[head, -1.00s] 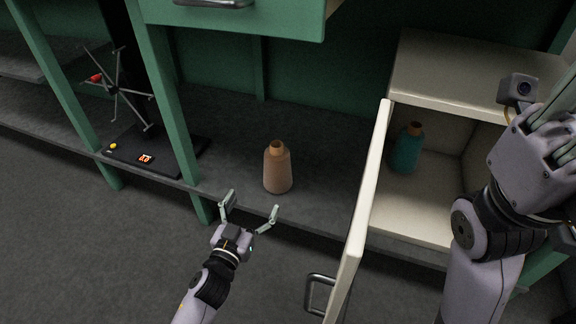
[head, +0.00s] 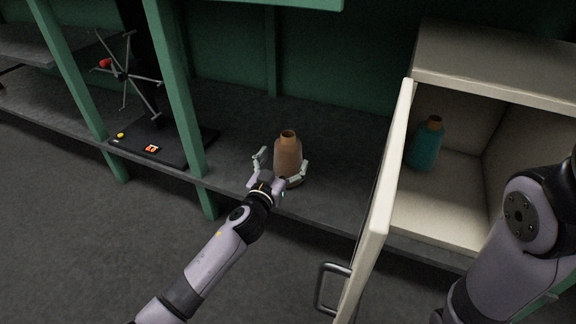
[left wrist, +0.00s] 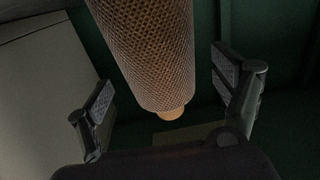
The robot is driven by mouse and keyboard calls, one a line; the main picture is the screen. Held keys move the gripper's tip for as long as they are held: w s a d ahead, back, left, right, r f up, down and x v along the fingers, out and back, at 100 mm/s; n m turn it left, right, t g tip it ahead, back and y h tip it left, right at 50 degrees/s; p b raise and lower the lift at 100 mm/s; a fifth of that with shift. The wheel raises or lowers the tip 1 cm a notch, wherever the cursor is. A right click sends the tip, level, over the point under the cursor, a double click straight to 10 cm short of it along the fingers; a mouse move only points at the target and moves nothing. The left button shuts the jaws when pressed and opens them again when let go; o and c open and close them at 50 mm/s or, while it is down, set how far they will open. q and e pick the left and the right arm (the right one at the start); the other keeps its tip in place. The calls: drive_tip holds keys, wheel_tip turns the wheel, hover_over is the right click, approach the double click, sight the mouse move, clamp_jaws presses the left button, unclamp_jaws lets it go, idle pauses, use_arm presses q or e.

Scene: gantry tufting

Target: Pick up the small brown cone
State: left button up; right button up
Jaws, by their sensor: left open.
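The small brown cone (head: 287,150) stands upright on the grey lower shelf (head: 235,120); it has a wide body and a narrower tan top. My left gripper (head: 283,165) is open at the cone's near side, with one finger on each side of it. In the left wrist view the cone (left wrist: 150,50) shows a mesh-like surface and lies between the spread fingers of the left gripper (left wrist: 165,85). Gaps show there beside both fingers. The cone's lower front is partly hidden by the gripper in the head view. My right arm shows at the right edge, but its gripper is out of frame.
An open cream cabinet (head: 440,210) holds a teal cone (head: 426,146); its door (head: 385,180) stands out to the right of the brown cone. A green post (head: 176,85) and a black scale (head: 150,143) with a spoked frame (head: 125,75) are to the left.

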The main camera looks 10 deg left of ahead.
use_arm(q)
drive_tip(key=shift+w+d+f+b, duration=0.15)
drive_tip(key=shift+w+b, duration=0.2)
drive_tip(key=shift+w, duration=0.5)
drive_tip(key=shift+w+d+b, duration=0.1)
drive_tip(key=shift+w+b, duration=0.2)
drive_tip(key=shift+w, duration=0.5)
drive_tip(key=shift+c, duration=0.4)
drive_tip(key=c, duration=1.4)
